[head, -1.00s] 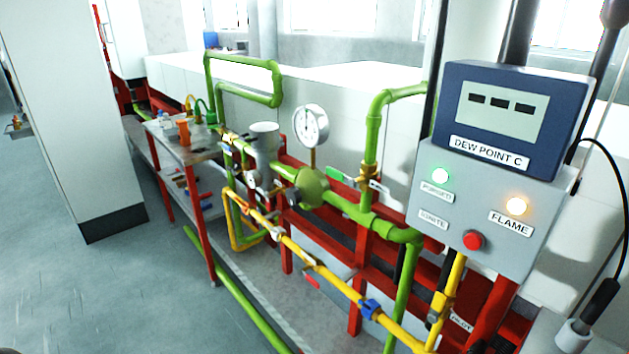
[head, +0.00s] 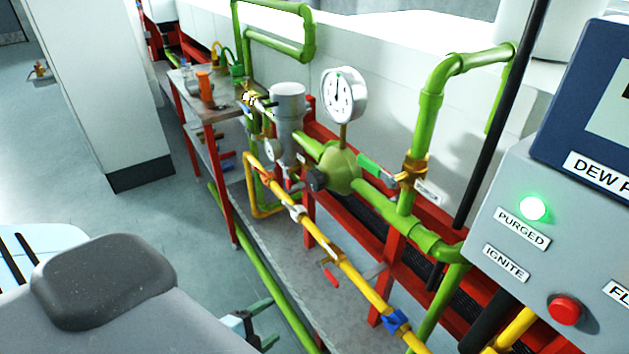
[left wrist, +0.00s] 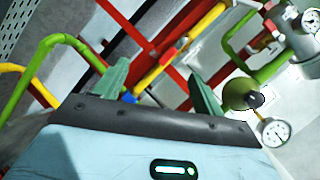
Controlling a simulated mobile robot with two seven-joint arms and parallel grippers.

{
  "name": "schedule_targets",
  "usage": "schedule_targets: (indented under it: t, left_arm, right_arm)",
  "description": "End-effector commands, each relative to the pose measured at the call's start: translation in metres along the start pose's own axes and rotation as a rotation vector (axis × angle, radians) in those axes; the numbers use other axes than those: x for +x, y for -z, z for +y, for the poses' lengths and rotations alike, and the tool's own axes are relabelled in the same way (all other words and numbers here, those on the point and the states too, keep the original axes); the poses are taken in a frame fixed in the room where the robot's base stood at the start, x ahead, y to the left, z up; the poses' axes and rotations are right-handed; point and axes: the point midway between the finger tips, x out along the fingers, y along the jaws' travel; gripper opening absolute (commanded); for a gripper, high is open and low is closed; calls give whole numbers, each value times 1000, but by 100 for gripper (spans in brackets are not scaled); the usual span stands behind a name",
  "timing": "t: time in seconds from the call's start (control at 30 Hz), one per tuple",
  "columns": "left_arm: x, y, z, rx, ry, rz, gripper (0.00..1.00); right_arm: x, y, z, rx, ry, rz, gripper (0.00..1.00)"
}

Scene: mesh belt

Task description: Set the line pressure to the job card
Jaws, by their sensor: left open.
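The large white dial gauge (head: 343,94) stands on a stem above the round green regulator body (head: 337,172). A dark knob (head: 317,180) faces out from that body. In the left wrist view the green body (left wrist: 236,95), the knob (left wrist: 255,100) and a dial (left wrist: 275,132) show at right, beyond the fingers. My left gripper (head: 266,325) is open and empty, low at the bottom of the head view, in front of the pipework and apart from the knob. It also shows in the left wrist view (left wrist: 158,80). No readable job card shows. My right gripper is out of view.
A yellow pipe (head: 350,274) with a blue fitting (head: 396,321) runs between the gripper and the green line. A control box (head: 535,215) with a lit green PURGED lamp and red button stands right. A side table (head: 200,104) is behind; floor at left is clear.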

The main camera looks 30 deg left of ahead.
Motion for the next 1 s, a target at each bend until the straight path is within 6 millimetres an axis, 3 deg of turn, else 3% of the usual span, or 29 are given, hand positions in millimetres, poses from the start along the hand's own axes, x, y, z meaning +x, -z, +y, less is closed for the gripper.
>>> schedule_targets:
  t: [0.03, 0.1, 0.2, 0.3, 0.4, 0.6, 1.0]
  left_arm:
    - [18, -4, -43, 262, 81, 47, 70]
    - [34, -1, -99, 631, 197, 93, 70]
    - [47, 12, -169, 1117, 351, 121, 70]
    - [52, 25, -220, 1515, 472, 113, 70]
    - [53, 36, -254, 1799, 554, 90, 70]
    - [52, 44, -281, 2027, 615, 58, 70]
    - [64, 52, -287, 2027, 621, 54, 70]
  right_arm:
    - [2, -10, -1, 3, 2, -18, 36]
    - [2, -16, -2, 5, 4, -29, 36]
    - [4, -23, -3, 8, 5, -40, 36]
    - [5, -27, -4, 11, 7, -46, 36]
    - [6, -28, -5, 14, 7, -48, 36]
    - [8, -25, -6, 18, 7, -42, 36]
    - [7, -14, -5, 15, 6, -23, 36]
